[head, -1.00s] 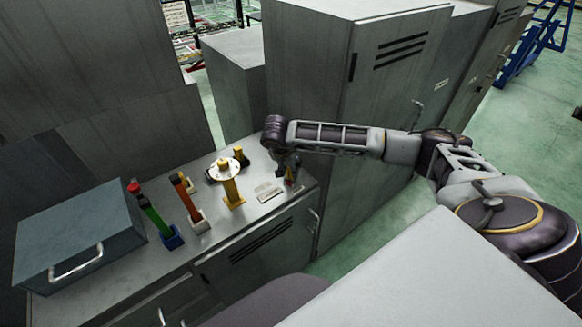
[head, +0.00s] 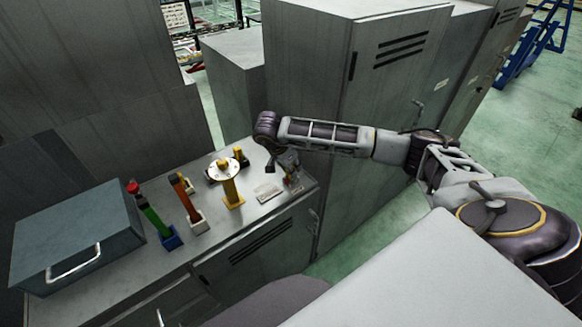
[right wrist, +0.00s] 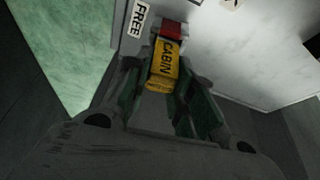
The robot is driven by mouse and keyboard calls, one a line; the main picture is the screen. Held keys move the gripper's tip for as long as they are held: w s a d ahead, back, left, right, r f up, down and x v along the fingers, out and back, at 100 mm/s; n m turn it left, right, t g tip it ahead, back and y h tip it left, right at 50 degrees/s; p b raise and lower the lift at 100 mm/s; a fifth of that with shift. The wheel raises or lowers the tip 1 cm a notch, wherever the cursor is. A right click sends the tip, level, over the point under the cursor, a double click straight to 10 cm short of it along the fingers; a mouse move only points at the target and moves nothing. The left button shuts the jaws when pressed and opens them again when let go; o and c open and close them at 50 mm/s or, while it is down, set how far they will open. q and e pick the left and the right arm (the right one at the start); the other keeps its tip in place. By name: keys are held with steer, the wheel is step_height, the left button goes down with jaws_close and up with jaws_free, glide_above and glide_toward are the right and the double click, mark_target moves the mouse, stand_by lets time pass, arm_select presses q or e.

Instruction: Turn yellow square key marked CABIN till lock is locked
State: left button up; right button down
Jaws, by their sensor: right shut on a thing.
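The yellow square key (right wrist: 167,62) shows the word CABIN in the right wrist view. It sits between the fingers of my right gripper (right wrist: 163,88), which is shut on it. A red part (right wrist: 172,31) lies directly beyond the key, against a pale surface. A white label reading FREE (right wrist: 139,18) is just left of the red part. In the head view my right gripper (head: 291,178) is low at the right end of the cabinet top, and the key is hard to make out there. My left gripper is not in view.
On the cabinet top (head: 115,262) stand a yellow post with a round white plate (head: 231,187), an orange-handled piece (head: 186,197), a green-handled piece in a blue base (head: 154,218) and a grey box (head: 75,240). A tall grey locker (head: 310,75) rises close behind my right arm.

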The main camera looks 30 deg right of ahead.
steer(key=shift+m+g, duration=0.5)
steer(key=shift+m, duration=0.9)
steer(key=c, duration=1.1)
jaws_free()
steer(key=shift+a+r, duration=0.1)
steer(key=shift+r, duration=0.05)
steer(key=v, duration=1.1)
steer(key=shift+a+r, duration=0.1)
steer(key=shift+r, duration=0.15)
